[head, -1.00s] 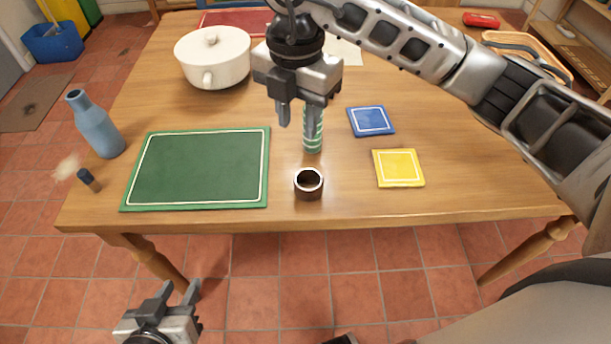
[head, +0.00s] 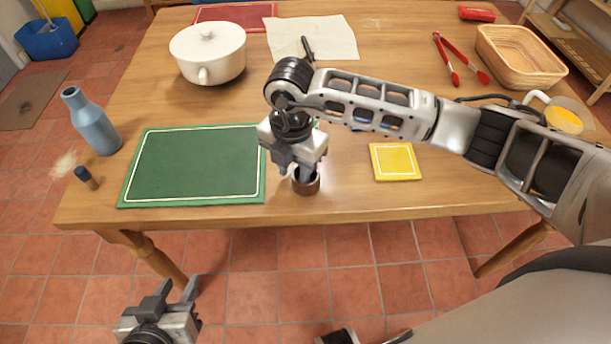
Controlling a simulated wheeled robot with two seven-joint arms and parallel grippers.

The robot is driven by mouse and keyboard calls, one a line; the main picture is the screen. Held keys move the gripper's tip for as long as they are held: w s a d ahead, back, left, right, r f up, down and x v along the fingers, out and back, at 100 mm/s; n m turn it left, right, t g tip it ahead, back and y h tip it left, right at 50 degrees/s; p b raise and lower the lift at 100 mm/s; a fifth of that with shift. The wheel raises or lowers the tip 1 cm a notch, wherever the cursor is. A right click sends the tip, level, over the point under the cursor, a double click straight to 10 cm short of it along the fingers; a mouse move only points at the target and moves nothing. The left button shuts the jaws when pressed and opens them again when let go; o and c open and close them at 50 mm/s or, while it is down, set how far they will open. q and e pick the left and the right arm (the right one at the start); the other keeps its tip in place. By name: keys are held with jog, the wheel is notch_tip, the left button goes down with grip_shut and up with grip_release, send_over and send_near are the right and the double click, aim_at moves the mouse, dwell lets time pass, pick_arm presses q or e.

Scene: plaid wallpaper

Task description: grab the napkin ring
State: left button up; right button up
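The napkin ring (head: 306,187), a short dark brown ring, stands on the wooden table near its front edge, right of the green placemat. My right gripper (head: 295,171) is low over it, pointing down. Its fingers are apart: one shows at the ring's left side and the other at the ring's opening, partly covering it. Whether they touch the ring I cannot tell. My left gripper (head: 178,289) is open and empty, in front of the table, over the floor.
The green placemat (head: 195,165) lies left, with a blue bottle (head: 92,122) and a small dark-topped stopper (head: 87,178) beyond it. A white pot (head: 208,55) stands behind.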

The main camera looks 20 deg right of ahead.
jog(key=shift+f, duration=0.35)
grip_shut()
jog(key=shift+r, duration=0.1)
